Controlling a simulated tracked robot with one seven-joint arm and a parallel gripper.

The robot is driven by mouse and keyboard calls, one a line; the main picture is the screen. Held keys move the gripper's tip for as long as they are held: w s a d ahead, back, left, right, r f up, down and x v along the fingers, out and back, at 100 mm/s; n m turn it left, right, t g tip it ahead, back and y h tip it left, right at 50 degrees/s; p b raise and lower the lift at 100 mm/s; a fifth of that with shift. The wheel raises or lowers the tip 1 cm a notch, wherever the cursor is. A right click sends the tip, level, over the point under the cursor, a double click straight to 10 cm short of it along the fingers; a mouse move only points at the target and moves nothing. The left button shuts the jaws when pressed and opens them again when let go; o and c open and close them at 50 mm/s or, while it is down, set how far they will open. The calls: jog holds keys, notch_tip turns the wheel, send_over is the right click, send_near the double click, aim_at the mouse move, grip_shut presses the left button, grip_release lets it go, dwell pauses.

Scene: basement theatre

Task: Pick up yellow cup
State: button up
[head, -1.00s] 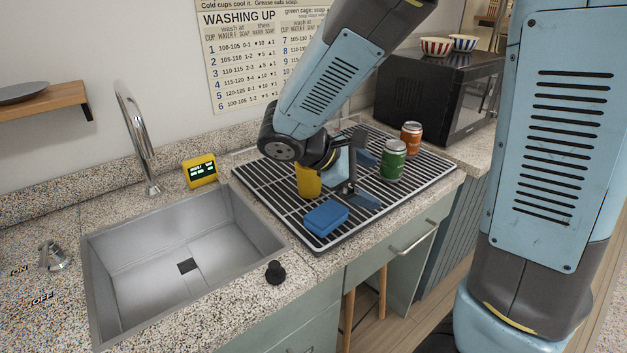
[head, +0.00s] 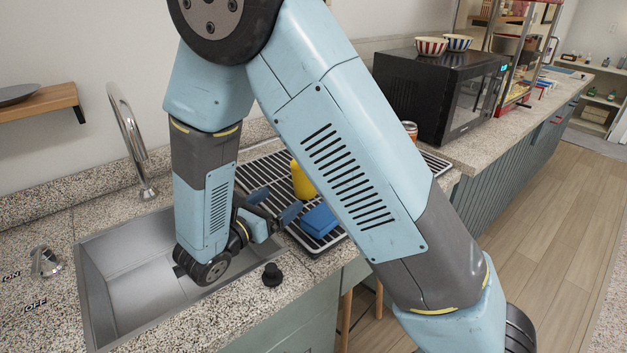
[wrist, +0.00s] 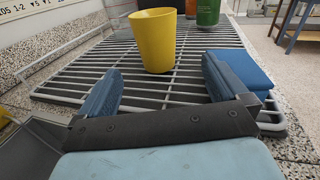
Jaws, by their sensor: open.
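The yellow cup (head: 301,182) stands upright on the black drying rack (head: 438,163), partly hidden behind my arm in the head view. In the wrist view the cup (wrist: 154,40) stands whole, ahead of my gripper (wrist: 163,86) and roughly between the lines of its two fingers. My gripper (head: 274,204) is open and empty, low at the rack's sink-side edge. A gap of bare rack bars lies between the fingertips and the cup.
A blue sponge (head: 319,220) lies on the rack, close beside the right finger in the wrist view (wrist: 240,70). A green can (wrist: 207,12) and an orange can (wrist: 191,7) stand behind the cup. The sink (head: 112,270) and a black stopper (head: 272,274) are nearby.

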aim_at(303, 188)
jog(key=shift+a+f+n, duration=0.2)
jog(key=shift+n, duration=0.1)
jog(key=shift+w+d, duration=0.15)
jog(key=shift+w, duration=0.1)
jog(key=x, duration=1.3)
jog(key=shift+w+r, duration=0.1)
jog(key=shift+r, duration=0.05)
jog(key=shift+c, duration=0.4)
jog(key=c, duration=1)
jog(key=shift+o, duration=0.2)
jog(key=shift+r, duration=0.1)
